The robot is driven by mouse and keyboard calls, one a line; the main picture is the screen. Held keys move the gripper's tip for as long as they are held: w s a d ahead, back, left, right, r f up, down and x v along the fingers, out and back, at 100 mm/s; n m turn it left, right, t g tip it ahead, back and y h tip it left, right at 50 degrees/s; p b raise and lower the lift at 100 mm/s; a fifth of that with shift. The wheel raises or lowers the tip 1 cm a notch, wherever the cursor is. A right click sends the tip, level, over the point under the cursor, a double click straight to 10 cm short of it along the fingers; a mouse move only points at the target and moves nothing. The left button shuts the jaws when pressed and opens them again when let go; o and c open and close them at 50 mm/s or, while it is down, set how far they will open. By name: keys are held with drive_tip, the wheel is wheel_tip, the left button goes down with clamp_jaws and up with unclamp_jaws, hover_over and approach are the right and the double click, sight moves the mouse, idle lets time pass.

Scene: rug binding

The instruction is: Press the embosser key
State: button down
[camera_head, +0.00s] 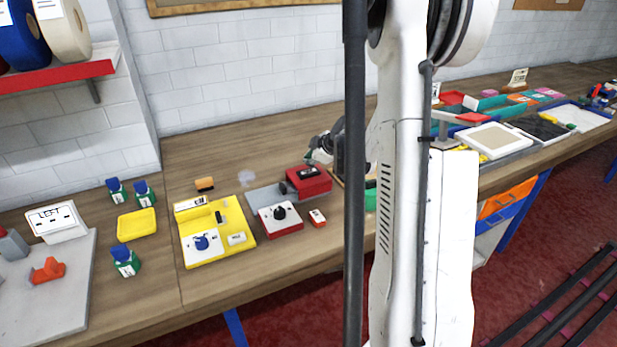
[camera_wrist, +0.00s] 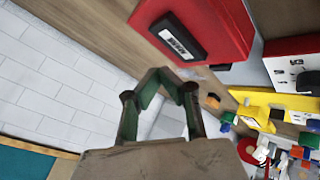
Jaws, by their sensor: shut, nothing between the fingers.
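The embosser appears to be the red box (camera_head: 312,184) on a grey base at the middle of the bench. In the wrist view the red box (camera_wrist: 222,25) fills the top. A black key with a white label (camera_wrist: 180,40) sits on it, and the key also shows in the head view (camera_head: 308,172). My gripper (camera_head: 311,161) is just behind the key in the head view. In the wrist view its dark green fingers (camera_wrist: 160,76) are closed together and empty, their tips appearing just off the box's edge near the key. I cannot tell whether they touch it.
A red unit with a black knob (camera_head: 281,218) stands in front of the red box. A yellow station (camera_head: 218,246), a yellow tray (camera_head: 137,225) and several green bottles with blue caps (camera_head: 124,262) are to the left. The white brick wall (camera_head: 260,65) is behind.

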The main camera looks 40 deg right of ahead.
sight(305, 169)
drive_tip(key=shift+f+b, duration=0.5)
drive_tip(key=shift+f, duration=0.45)
idle(0.7)
drive_tip(key=shift+f+b, duration=0.4)
drive_tip(key=shift+b, duration=0.15)
drive_tip(key=shift+f+b, duration=0.4)
drive_tip(key=shift+b, duration=0.05)
idle(0.6)
drive_tip(key=shift+r, duration=0.1)
idle(0.3)
drive_tip(key=shift+r+p, duration=0.35)
drive_tip(key=shift+r, duration=0.4)
drive_tip(key=shift+r, duration=0.1)
drive_tip(key=shift+r+p, duration=1.25)
drive_tip(key=shift+r, duration=1.15)
